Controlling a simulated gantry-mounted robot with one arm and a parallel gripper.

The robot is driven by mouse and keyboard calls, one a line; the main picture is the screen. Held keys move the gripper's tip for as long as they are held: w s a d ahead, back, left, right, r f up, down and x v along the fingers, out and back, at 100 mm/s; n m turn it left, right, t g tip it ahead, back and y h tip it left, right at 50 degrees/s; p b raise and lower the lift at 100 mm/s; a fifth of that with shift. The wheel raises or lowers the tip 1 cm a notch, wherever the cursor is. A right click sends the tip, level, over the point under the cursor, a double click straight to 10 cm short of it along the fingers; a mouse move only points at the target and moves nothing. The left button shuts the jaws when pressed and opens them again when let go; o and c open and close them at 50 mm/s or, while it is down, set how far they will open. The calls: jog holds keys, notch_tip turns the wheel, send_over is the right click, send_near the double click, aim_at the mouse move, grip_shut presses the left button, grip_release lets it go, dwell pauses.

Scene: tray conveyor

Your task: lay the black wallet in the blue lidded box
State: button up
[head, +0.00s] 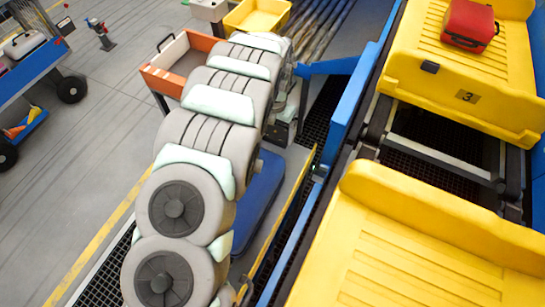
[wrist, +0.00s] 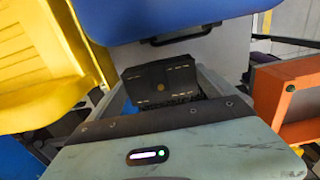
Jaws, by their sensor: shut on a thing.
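The black wallet (wrist: 160,82), with pale stitches and a small gold stud, shows in the wrist view just beyond the dark front edge of my gripper (wrist: 160,103). My gripper is shut on it; the fingertips are mostly hidden. A blue lid (wrist: 165,18) with a dark handle fills the top of the wrist view, beyond the wallet, with a pale grey surface below it. I take it as part of the blue lidded box. In the head view a blue shape (head: 262,192) shows beside my arm, which hides my gripper and the wallet there.
Yellow conveyor trays (head: 420,250) lie at the right; the far one holds a red case (head: 468,24). An orange bin (head: 160,78) stands left of my arm and a yellow bin (head: 238,22) behind. A blue cart (head: 22,70) is far left. Grey floor between is clear.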

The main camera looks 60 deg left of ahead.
aim_at(275, 143)
notch_tip(275, 143, down, 6)
jog(key=shift+f+p, duration=0.25)
jog(key=shift+p, duration=0.35)
jog(key=shift+f, duration=2.7)
jog(key=shift+f, duration=0.15)
jog(key=o, duration=1)
jog(key=shift+o, duration=0.2)
